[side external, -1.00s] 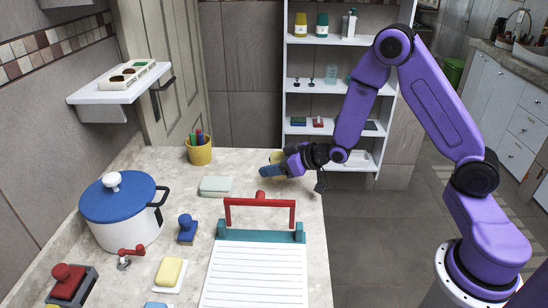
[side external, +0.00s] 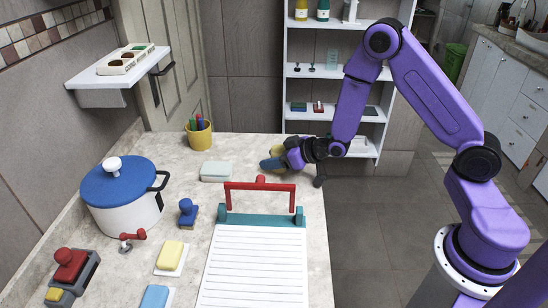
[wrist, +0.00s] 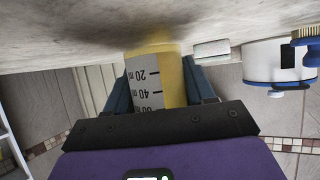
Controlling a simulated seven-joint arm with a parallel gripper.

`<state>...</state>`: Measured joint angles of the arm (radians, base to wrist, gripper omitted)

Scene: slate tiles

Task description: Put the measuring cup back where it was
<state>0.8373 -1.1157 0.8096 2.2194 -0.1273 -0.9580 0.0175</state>
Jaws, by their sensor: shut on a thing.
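In the side view the cup (side external: 277,150) shows as a small yellow patch, mostly hidden by my gripper (side external: 273,160) at the right part of the counter (side external: 240,150). The cup's end is close to the counter surface, with a dark shadow there. I cannot tell whether it touches.
A pale block (side external: 216,171) and a yellow pen holder (side external: 199,138) stand left of my gripper. A clipboard-like board with a red handle (side external: 260,186) lies nearer the camera. A blue-lidded pot (side external: 125,205) is further left. The counter's right edge is close to my gripper.

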